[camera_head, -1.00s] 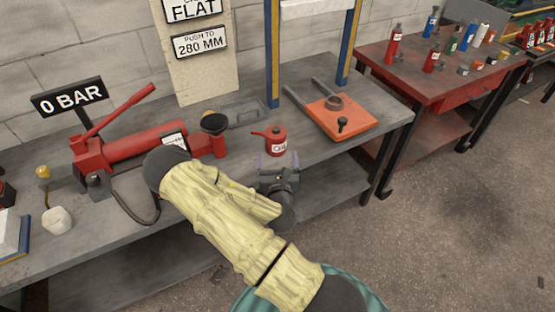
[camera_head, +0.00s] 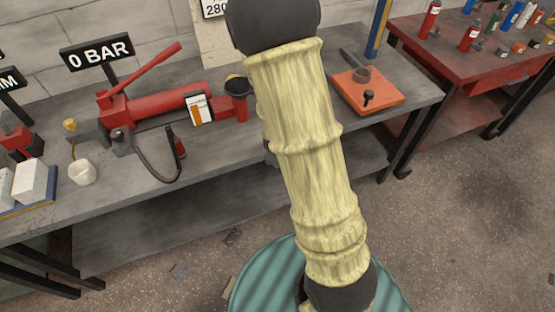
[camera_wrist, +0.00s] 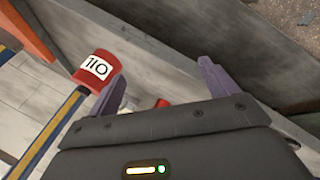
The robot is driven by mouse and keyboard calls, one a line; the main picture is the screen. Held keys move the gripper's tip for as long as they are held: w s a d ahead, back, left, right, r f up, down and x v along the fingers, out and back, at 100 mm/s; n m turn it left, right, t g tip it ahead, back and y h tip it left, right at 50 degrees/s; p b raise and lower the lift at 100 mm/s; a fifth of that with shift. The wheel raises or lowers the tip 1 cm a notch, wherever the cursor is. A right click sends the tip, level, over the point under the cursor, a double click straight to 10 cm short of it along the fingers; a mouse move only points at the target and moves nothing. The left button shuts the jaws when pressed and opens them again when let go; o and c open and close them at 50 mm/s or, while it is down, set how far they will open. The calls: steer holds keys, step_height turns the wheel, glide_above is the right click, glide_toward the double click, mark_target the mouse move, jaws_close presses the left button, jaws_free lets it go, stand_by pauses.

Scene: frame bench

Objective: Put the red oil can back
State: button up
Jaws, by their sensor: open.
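The red oil can (camera_wrist: 97,66) shows upside down in the wrist view, with a white label. It is just beyond the left finger, outside the gap between the fingers; I cannot tell whether they touch. In the head view the can is hidden behind my arm. My gripper (camera_wrist: 163,86) shows in the wrist view with its two purple fingers spread apart and nothing held between them. The gripper is mostly or fully hidden by my sleeved arm in the head view.
The grey bench (camera_head: 95,205) carries a red hydraulic pump (camera_head: 160,108) with a hose, a white cup (camera_head: 82,172) and an orange plate (camera_head: 368,92). A red side table (camera_head: 470,75) with bottles and cans stands at the right. Open floor lies in front.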

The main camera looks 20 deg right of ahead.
steer(key=s+a+r+m+g+y, duration=0.2)
steer(key=s+a+r+m, duration=0.3)
steer(key=s+r, duration=0.5)
steer(key=shift+s+a+r+m+g+y, duration=0.15)
steer(key=shift+s+a+m+g+y, duration=0.25)
steer(key=shift+m+g, duration=0.55)
